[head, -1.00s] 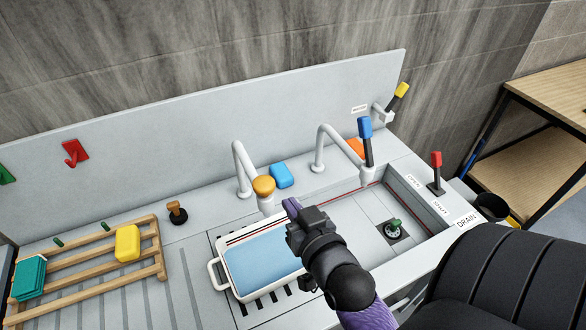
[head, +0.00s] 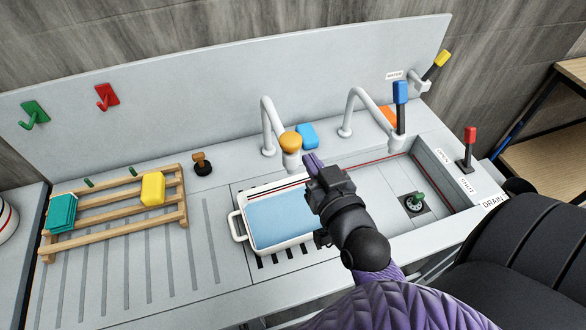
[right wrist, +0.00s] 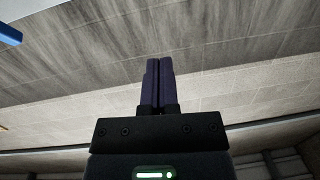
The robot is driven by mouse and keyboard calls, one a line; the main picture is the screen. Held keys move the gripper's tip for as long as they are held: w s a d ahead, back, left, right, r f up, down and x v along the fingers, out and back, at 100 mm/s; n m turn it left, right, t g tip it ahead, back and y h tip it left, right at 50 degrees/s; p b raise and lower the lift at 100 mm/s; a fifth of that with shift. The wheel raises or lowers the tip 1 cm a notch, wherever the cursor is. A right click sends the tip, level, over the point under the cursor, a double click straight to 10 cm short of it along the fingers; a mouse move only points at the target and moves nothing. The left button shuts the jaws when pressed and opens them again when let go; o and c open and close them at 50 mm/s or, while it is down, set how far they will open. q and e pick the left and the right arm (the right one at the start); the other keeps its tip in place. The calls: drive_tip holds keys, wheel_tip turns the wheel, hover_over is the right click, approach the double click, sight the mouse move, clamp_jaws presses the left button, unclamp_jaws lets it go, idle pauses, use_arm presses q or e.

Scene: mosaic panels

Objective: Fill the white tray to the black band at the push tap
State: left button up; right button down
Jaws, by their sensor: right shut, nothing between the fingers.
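The white tray (head: 241,230) stands under the push tap (head: 291,143), which has an orange knob on a white curved spout. Light blue water (head: 280,222) lies in the tray. Dark and red lines show on its far inner wall above the water; its right end is hidden behind my right gripper. My right gripper (head: 313,164) is shut and empty, its purple fingers just right of and below the orange knob in the picture, apart from it. In the right wrist view, the shut fingers (right wrist: 157,82) point at the wall. My left gripper is not in view.
A blue-lever tap (head: 400,95) and a sink basin (head: 445,180) with a green plug (head: 418,198) are to the right. A red lever (head: 469,138) stands by the drain label. A wooden rack (head: 115,215) holds teal and yellow blocks at left.

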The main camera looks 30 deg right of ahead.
wheel_tip(320, 180, down, 3)
drive_tip(key=w+n+t+b, duration=0.1)
drive_tip(key=n+t+b, duration=0.15)
drive_tip(key=b, duration=0.25)
wheel_tip(320, 180, up, 3)
drive_tip(key=h+p, duration=0.1)
drive_tip(key=p, duration=0.1)
hover_over(292, 150)
drive_tip(key=w, duration=0.1)
drive_tip(key=shift+f+m+t, duration=0.1)
drive_tip(key=shift+m+t, duration=0.25)
drive_tip(key=shift+t, duration=0.1)
wheel_tip(292, 150, down, 3)
drive_tip(key=shift+d+f+b, duration=0.1)
drive_tip(key=shift+b, duration=1)
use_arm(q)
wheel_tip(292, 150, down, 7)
use_arm(e)
drive_tip(key=shift+s+f, duration=0.15)
drive_tip(key=shift+f, duration=0.35)
drive_tip(key=shift+f+b, duration=0.7)
drive_tip(key=shift+f, duration=0.2)
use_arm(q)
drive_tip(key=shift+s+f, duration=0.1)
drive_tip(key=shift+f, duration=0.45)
use_arm(e)
drive_tip(key=shift+s+f, duration=0.1)
drive_tip(key=shift+f, duration=0.1)
